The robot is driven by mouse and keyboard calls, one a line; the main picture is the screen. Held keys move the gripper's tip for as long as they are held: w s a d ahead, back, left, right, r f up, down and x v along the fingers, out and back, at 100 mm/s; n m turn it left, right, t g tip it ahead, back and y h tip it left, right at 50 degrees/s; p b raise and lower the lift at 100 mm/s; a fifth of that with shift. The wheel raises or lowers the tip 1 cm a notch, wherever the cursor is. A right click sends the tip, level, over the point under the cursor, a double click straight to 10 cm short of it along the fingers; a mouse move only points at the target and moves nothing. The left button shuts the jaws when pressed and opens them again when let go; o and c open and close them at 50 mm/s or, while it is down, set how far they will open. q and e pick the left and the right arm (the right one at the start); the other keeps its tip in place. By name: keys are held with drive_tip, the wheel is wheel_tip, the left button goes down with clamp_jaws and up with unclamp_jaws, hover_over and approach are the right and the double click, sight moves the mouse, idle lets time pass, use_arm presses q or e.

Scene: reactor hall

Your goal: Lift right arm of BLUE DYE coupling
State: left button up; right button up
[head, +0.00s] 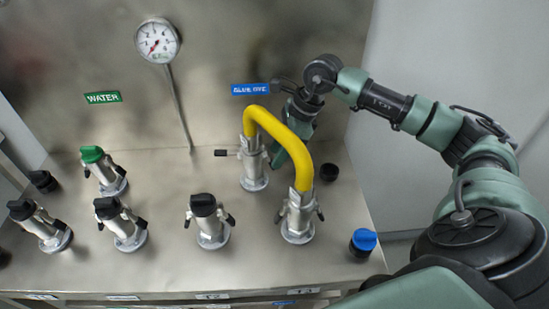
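The BLUE DYE coupling (253,177) is a silver fitting on the steel panel below the blue BLUE DYE label (250,89). A yellow hose (283,131) arches from its top to another silver coupling (298,219) nearer the front. Its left arm (226,153) sticks out sideways with a black tip. Its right arm is hidden or hard to make out behind the hose and my gripper. My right gripper (279,153) reaches down just right of this coupling, partly behind the hose. Whether its fingers are open or touch the arm cannot be told. My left gripper is not in view.
Several capped couplings stand at the left and front, one with a green cap (92,154) below the WATER label (103,97). A gauge (157,41) on a thin stem rises at the back. A blue cap (363,240) sits at the right front edge.

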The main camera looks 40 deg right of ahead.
drive_tip(key=shift+x, duration=1.35)
clamp_jaws()
drive_tip(key=shift+r+g+h+p, duration=0.4)
drive_tip(key=shift+r+h+p, duration=0.15)
drive_tip(key=shift+p, duration=0.4)
drive_tip(key=shift+s+d+r+g+h+p, duration=0.15)
drive_tip(key=shift+g+h+p, duration=0.4)
drive_tip(key=shift+h, duration=0.3)
drive_tip(key=shift+d+h, duration=0.15)
drive_tip(key=shift+h, duration=0.25)
drive_tip(key=shift+s, duration=0.1)
